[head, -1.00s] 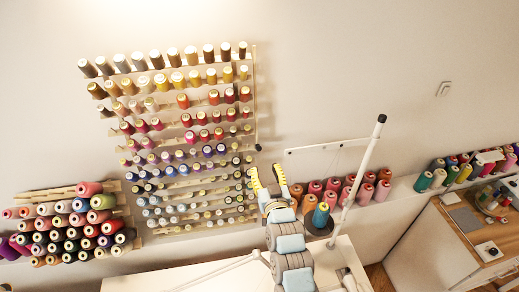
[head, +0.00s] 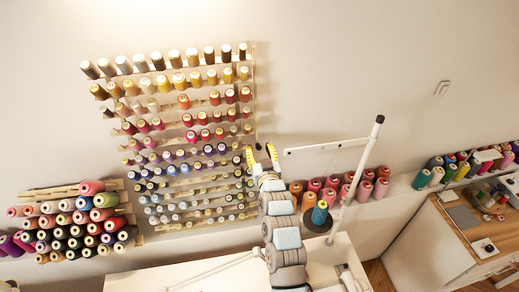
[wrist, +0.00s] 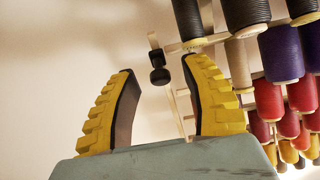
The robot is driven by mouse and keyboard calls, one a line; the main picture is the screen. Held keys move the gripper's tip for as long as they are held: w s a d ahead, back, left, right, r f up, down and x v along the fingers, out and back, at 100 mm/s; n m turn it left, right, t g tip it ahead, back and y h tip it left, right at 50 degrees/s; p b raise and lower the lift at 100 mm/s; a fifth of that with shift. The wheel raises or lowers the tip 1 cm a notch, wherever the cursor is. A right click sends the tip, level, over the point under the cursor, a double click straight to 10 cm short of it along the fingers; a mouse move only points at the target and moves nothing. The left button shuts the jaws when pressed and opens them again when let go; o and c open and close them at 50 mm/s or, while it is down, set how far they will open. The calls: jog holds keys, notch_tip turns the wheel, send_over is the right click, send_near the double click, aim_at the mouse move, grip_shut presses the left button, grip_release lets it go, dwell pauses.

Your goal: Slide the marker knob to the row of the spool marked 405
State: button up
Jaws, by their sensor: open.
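The dark marker knob (head: 258,146) is at the right edge of the thread rack (head: 254,62) in the head view, low on the upright rail. In the wrist view the black knob (wrist: 159,76) shows between my two yellow fingers, beyond their tips, with a pale rail behind it. My gripper (head: 261,152) is open and empty just below the knob in the head view; I cannot tell whether a finger touches it. The rack carries many rows of coloured spools (head: 189,119). No number is readable, so I cannot tell which spool is marked 405.
A slanted white pole (head: 358,170) and a blue cone (head: 320,212) stand right of my arm. Red cones (head: 348,191) line a shelf behind. A white rail (head: 325,146) is on the wall right of the knob. More spools (head: 82,218) fill a left rack.

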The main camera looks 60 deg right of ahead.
aim_at(257, 132)
grip_shut()
jog(key=shift+r, duration=0.1)
notch_tip(257, 132, up, 4)
jog(key=shift+w+d+r, duration=0.1)
jog(key=shift+d, duration=0.05)
dwell(0.4)
grip_release()
